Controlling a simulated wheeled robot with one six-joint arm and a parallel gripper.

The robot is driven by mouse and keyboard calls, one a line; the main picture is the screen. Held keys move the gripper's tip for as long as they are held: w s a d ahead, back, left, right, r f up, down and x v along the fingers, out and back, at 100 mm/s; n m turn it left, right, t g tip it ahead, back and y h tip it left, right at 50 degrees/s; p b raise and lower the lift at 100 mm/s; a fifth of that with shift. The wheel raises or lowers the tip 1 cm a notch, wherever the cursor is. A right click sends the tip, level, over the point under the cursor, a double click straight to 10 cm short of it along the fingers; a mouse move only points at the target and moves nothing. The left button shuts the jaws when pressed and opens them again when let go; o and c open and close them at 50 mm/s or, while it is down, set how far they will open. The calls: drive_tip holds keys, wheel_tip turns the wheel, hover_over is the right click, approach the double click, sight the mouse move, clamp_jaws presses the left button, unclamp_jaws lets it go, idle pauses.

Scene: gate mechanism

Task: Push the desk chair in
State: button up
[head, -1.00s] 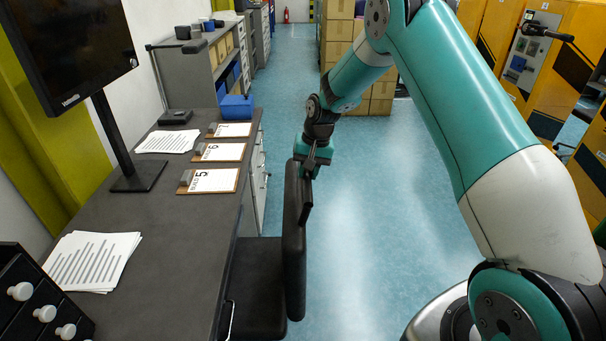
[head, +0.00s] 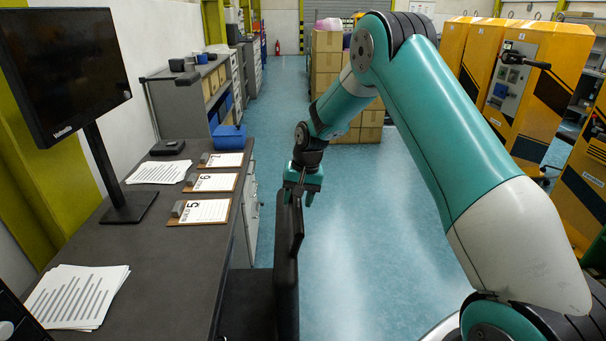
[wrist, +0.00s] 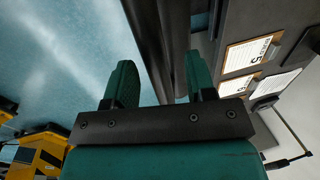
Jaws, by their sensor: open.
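The black desk chair (head: 287,265) stands at the desk's right side, its upright backrest facing the aisle and its seat (head: 245,300) at the desk edge. How far the seat reaches under the desk is hidden. My gripper (head: 302,196) is open at the top of the backrest. In the wrist view its two green fingers (wrist: 160,88) are spread apart, with the dark backrest edge (wrist: 155,40) running between them. I cannot tell whether the fingers touch it.
The grey desk (head: 140,265) holds a monitor (head: 65,70), papers (head: 78,295), clipboards (head: 205,211) and a blue bin (head: 229,137). Cardboard boxes (head: 328,70) stand farther back. Yellow cabinets (head: 525,85) line the right. The blue floor (head: 370,220) right of the chair is clear.

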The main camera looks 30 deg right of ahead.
wheel_tip(320, 180, up, 16)
drive_tip(key=s+d+b, duration=0.1)
drive_tip(key=d+b, duration=0.1)
drive_tip(key=d, duration=0.1)
drive_tip(key=shift+s, duration=0.25)
drive_tip(key=shift+r, duration=0.1)
idle(0.3)
drive_tip(key=s+a+r+n+y, duration=0.1)
drive_tip(key=s+a+r+n, duration=0.15)
drive_tip(key=s+a, duration=0.45)
drive_tip(key=s+a+r+n, duration=0.1)
drive_tip(key=s+a+n, duration=0.3)
drive_tip(key=s+a, duration=0.3)
drive_tip(key=s+a+f+n, duration=0.1)
drive_tip(key=s+a+n, duration=0.1)
drive_tip(key=s, duration=0.8)
drive_tip(key=s+a+f+n+g+y, duration=0.1)
drive_tip(key=s+a+n, duration=0.2)
drive_tip(key=s, duration=0.7)
drive_tip(key=shift+a+n, duration=0.35)
drive_tip(key=shift+a, duration=0.4)
drive_tip(key=shift+f, duration=0.1)
